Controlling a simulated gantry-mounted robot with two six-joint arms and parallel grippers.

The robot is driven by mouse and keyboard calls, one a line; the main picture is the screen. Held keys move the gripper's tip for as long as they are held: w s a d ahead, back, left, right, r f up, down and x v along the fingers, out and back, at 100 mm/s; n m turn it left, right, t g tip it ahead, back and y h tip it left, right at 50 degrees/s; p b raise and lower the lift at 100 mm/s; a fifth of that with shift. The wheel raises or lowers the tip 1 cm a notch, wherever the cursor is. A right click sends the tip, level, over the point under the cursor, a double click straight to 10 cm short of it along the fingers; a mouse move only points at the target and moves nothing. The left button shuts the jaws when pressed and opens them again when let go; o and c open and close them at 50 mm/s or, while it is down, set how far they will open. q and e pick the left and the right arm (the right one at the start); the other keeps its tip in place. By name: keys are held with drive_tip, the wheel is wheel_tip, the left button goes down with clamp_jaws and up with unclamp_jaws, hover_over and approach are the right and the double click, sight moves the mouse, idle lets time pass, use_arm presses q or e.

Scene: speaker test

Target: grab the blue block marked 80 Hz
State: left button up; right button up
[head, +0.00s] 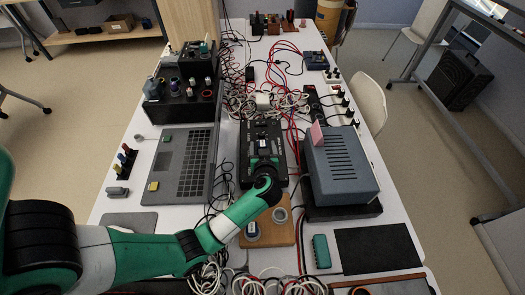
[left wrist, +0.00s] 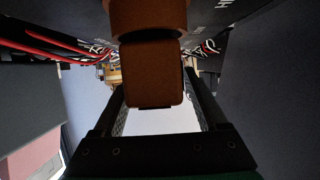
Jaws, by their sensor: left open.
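I cannot make out a block marked 80 Hz in either view; no such label is readable. My left gripper (head: 264,163) is low over the black device (head: 262,137) in the middle of the table, its arm coming in from the left. In the left wrist view its two dark fingers are apart, and an orange-brown block-like thing (left wrist: 152,75) shows between them. I cannot tell whether they touch it. A small blue and white item (head: 252,230) lies on the wooden board, and a teal block (head: 321,250) lies right of it. My right gripper does not show.
A grey box (head: 340,165) with a pink block (head: 317,133) on it stands to the right. Red and white cables (head: 285,85) run across the middle. A black mat (head: 377,248) lies bare at the front right.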

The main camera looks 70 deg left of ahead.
use_arm(q)
clamp_jaws()
idle(0.3)
